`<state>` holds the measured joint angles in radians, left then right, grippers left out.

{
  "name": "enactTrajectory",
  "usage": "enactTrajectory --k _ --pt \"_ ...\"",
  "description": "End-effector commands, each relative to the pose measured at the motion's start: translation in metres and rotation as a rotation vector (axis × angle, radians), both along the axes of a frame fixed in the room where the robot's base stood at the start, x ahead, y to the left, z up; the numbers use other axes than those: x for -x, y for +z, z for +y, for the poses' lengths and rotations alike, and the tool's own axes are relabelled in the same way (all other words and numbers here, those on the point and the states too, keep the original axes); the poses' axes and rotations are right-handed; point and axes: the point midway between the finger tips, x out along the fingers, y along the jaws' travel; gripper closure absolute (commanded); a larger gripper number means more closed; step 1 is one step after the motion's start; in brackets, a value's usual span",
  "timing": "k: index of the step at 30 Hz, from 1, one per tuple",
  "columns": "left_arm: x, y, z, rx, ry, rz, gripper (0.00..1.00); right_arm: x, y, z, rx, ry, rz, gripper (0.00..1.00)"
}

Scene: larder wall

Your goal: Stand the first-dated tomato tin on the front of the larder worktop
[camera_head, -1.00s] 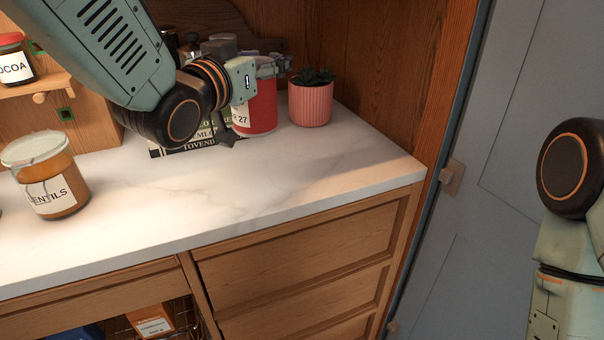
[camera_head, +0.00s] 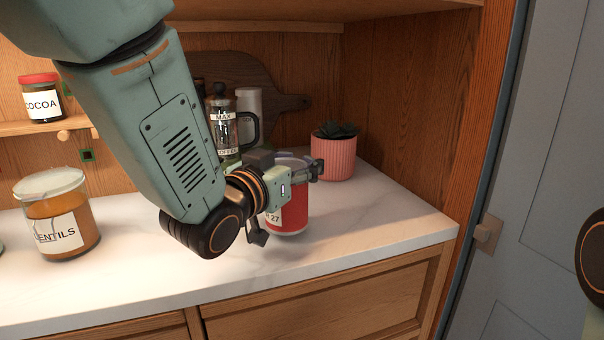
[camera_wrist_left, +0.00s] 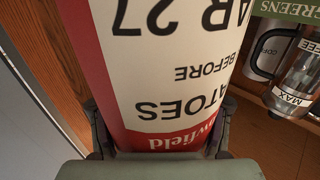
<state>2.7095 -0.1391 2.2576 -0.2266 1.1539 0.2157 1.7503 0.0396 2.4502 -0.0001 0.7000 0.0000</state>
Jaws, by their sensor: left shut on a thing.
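A red tomato tin (camera_head: 291,216) with a white label ending in "27" is upright near the right end of the pale marble worktop (camera_head: 345,236). My left gripper (camera_head: 298,176) is shut around its upper part. In the left wrist view the tin (camera_wrist_left: 165,75) fills the middle between the fingers, its label upside down, reading "AR 27", "BEFORE" and part of "TOMATOES". The tin's base is close to the worktop; I cannot tell whether it touches. My right gripper is out of view; only part of my right arm shows at the right edge.
A pink plant pot (camera_head: 335,157) stands behind and right of the tin. A coffee press (camera_head: 224,130) and a dark board (camera_head: 262,90) are behind. A lentils jar (camera_head: 58,215) stands at left, a cocoa jar (camera_head: 42,98) on a shelf. The worktop's front strip is clear.

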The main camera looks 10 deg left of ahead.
Motion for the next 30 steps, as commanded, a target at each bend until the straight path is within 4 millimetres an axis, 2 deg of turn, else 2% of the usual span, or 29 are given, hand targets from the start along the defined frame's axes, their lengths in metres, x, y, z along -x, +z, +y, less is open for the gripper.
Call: enactTrajectory --k 1,3,16,17,27,30 --pt "-0.0008 -0.0094 0.0 0.001 0.0 -0.001 1.0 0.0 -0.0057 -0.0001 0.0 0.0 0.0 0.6" --pt "-0.0012 -0.0135 0.0001 0.002 -0.001 -0.003 1.0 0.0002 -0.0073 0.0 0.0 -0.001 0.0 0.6" --pt "-0.002 -0.0171 0.0003 0.001 -0.001 -0.004 1.0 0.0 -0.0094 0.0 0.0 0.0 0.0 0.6" --pt "-0.0016 -0.0182 0.0003 0.001 -0.001 0.0 0.45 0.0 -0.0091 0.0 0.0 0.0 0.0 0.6" --pt "-0.0015 -0.018 0.0003 0.001 -0.001 0.001 0.16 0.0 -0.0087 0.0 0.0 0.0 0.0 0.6" --pt "-0.0015 -0.018 0.0003 0.0 -0.001 0.001 0.11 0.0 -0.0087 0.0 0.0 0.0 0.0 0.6"
